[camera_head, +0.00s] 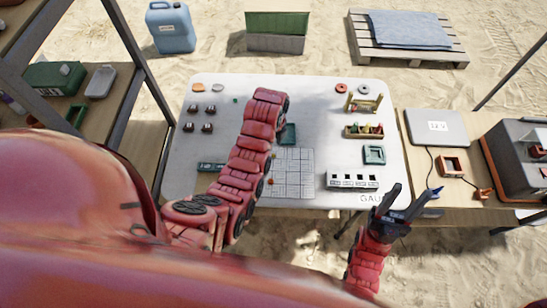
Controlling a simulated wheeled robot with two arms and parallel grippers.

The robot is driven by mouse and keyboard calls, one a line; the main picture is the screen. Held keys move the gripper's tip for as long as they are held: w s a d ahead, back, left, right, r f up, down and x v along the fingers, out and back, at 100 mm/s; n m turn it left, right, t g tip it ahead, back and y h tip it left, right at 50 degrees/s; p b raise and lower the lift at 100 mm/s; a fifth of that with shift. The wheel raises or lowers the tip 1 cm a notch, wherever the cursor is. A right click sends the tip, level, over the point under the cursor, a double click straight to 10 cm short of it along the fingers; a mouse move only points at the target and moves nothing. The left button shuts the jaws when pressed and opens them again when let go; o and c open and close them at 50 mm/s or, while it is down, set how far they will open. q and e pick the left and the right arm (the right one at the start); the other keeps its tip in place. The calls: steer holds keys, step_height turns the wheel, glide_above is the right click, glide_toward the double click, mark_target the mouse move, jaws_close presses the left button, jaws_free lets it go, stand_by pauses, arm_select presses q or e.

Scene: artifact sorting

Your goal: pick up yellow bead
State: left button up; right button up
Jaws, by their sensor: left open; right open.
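I cannot pick out a yellow bead with certainty. A tiny orange-red dot (271,183) lies by the gridded sheet (293,178) on the white table (315,95); its kind is too small to tell. My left arm reaches over the middle of the table, and its gripper is hidden behind the arm's red links. My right gripper (405,198) is open and empty at the table's front right edge, its two dark fingers spread apart.
A small wooden tray of colored pieces (364,131), a wooden stand (364,104), a green square frame (374,154) and a white slotted block (352,180) stand on the right. Several dark pieces (208,128) stand on the left. A laptop (436,127) lies on the side table.

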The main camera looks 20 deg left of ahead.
mark_target(274, 152)
arm_select(q)
steer(key=shift+s+f+p, duration=0.1)
steer(key=shift+f+p, duration=0.2)
steer(key=shift+p, duration=0.05)
step_height(274, 152, down, 3)
steer(key=shift+f+p, duration=0.2)
steer(key=shift+p, duration=0.85)
steer(key=shift+f, duration=0.7)
steer(key=shift+c, duration=0.2)
jaws_close()
